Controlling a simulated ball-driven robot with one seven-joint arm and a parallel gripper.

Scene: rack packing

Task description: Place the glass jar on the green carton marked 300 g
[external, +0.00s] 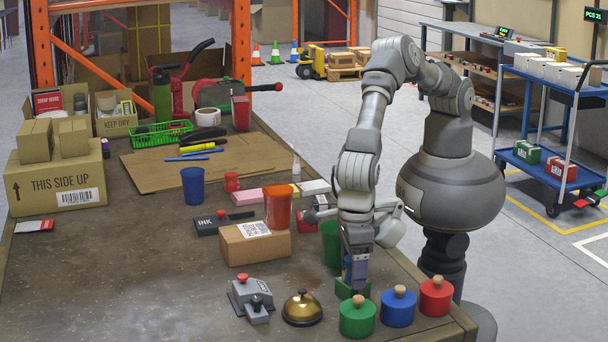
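My gripper (354,276) points down near the front right of the table, beside the green cup. A small green object (346,292), perhaps the green carton, is directly at its fingertips; no 300 g mark is readable. A bluish-purple patch shows between or on the fingers, too small to identify. I cannot make out whether the fingers are open or shut. I cannot pick out the glass jar for certain; it may be hidden by my arm or gripper.
Green, blue and red knobbed canisters (436,297), a brass bell (302,308) and a grey stamp device (251,298) line the front. The green cup (330,246) stands close by. The front left table is clear.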

